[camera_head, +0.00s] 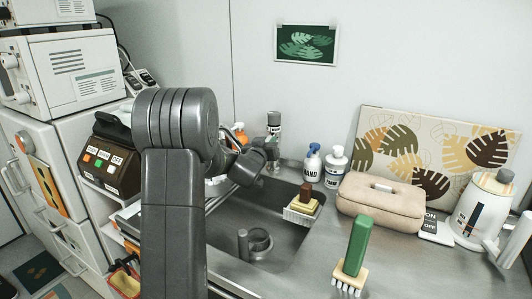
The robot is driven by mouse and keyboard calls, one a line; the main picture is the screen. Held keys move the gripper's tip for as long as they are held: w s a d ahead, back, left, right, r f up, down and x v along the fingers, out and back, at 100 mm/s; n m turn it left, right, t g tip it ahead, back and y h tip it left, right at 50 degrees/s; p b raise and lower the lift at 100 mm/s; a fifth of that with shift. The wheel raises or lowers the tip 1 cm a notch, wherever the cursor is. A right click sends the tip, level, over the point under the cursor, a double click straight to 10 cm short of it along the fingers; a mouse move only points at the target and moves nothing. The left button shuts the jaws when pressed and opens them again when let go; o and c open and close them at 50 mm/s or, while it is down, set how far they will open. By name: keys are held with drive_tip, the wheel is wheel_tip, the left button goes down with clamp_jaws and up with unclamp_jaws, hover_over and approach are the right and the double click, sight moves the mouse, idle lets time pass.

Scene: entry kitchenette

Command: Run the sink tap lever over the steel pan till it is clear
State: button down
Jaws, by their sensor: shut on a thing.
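My gripper (268,152) is at the back edge of the sink (283,228), reached over by my dark grey arm. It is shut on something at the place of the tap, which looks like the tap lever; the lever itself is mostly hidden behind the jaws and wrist. A small round steel vessel (260,243), which looks like the steel pan, stands in the basin below and nearer than the gripper. A short upright steel piece is beside it. What is inside the pan and whether water runs cannot be made out.
A brush with a wooden block (303,204) sits at the basin's right edge, and a green-handled brush (356,248) stands on the counter. Two pump bottles (335,166), a beige case (381,198) and a white kettle (482,208) stand right. My arm hides the basin's left side.

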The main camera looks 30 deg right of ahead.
drive_tip(key=n+t+y+b, duration=0.1)
drive_tip(key=b, duration=0.2)
drive_tip(key=s+d+n+t+y+b, duration=0.1)
drive_tip(key=b, duration=0.2)
drive_tip(key=n+t+y+b, duration=0.1)
drive_tip(key=y+b, duration=0.1)
drive_tip(key=b, duration=0.2)
drive_tip(key=shift+s+d+t, duration=0.3)
drive_tip(key=shift+d, duration=0.05)
drive_tip(key=shift+d+n+y, duration=0.15)
drive_tip(key=shift+n+y, duration=0.25)
drive_tip(key=shift+n, duration=0.1)
drive_tip(key=c, duration=1.3)
unclamp_jaws()
drive_tip(key=shift+s, duration=0.1)
